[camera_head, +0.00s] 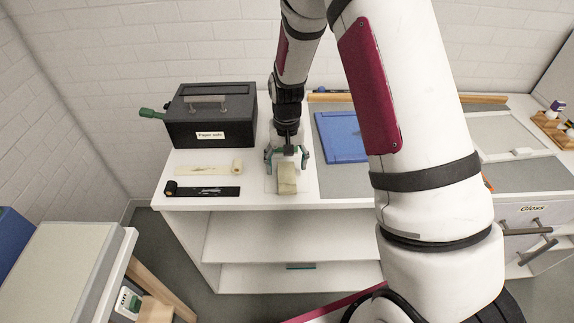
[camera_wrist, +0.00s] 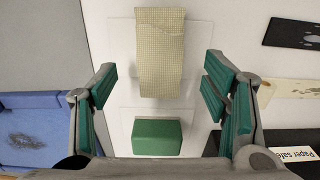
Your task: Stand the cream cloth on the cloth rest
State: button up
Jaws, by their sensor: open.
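The cream cloth (camera_wrist: 160,50) has a fine grid pattern and lies on a pale, thin plate in the wrist view. It also shows near the counter's front edge in the head view (camera_head: 287,180). My gripper (camera_wrist: 158,88) is open, its green-padded fingers apart on either side of the cloth's back end. In the head view my gripper (camera_head: 287,159) is low over the counter. A green block (camera_wrist: 157,137) stands on a second pale plate just behind the cloth. I cannot tell for sure which of these is the cloth rest. My gripper hides the block in the head view.
The black paper safe (camera_head: 210,118) stands at the back left, with a cream roll (camera_head: 210,169) and a black strip (camera_head: 207,191) in front. A blue board (camera_head: 340,137) lies right of my gripper. The white counter (camera_head: 232,202) ends close in front of the cloth.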

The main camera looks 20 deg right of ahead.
jog(key=shift+r+p, duration=0.35)
jog(key=shift+r, duration=1.15)
jog(key=shift+r, duration=0.1)
notch_tip(320, 180, up, 12)
